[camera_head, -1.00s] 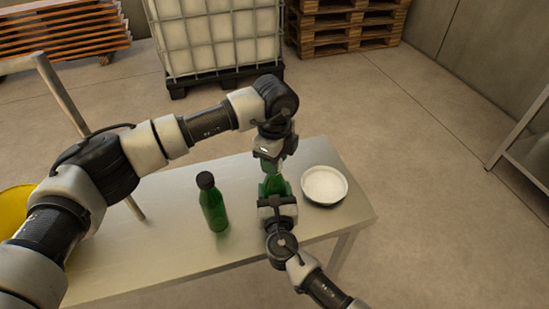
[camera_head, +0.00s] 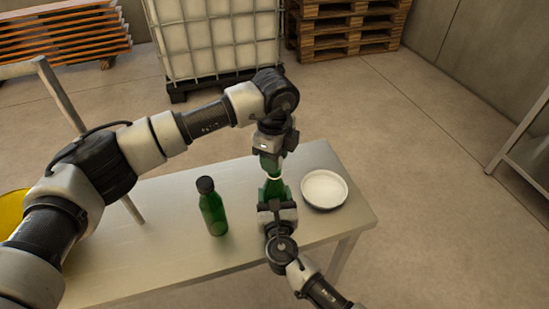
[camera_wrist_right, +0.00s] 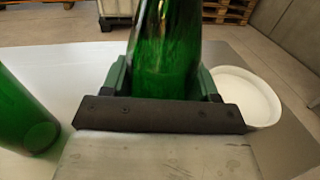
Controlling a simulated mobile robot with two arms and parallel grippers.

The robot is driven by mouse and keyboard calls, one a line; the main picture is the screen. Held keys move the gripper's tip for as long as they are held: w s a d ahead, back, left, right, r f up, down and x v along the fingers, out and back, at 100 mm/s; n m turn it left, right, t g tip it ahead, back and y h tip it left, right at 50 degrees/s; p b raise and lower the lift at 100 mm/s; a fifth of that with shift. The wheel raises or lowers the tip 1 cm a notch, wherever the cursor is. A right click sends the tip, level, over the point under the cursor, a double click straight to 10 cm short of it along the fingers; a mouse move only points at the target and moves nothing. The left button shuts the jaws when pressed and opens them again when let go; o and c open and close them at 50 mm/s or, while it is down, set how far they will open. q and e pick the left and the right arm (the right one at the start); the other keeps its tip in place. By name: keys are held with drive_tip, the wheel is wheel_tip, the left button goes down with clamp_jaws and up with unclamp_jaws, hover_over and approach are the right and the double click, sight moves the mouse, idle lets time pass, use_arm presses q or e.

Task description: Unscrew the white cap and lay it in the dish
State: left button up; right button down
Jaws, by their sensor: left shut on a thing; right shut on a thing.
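A green bottle (camera_head: 274,188) stands upright on the table, and my right gripper (camera_head: 275,196) is shut on its body from the near side. The same bottle (camera_wrist_right: 168,55) fills the middle of the right wrist view between the green fingers (camera_wrist_right: 165,78). My left gripper (camera_head: 271,168) points down from above and is shut on the white cap (camera_head: 273,178) at the bottle's top. Only a thin white edge of the cap shows below the fingers. The white round dish (camera_head: 324,189) lies on the table just right of the bottle and looks empty.
A second green bottle with a black cap (camera_head: 213,208) stands on the metal table (camera_head: 160,245) to the left; its lower part also shows in the right wrist view (camera_wrist_right: 22,118). The table's right edge is close beyond the dish. A pole rises at the left.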

use_arm(q)
drive_tip(key=shift+r, duration=2.05)
use_arm(e)
drive_tip(key=shift+c, duration=0.9)
unclamp_jaws()
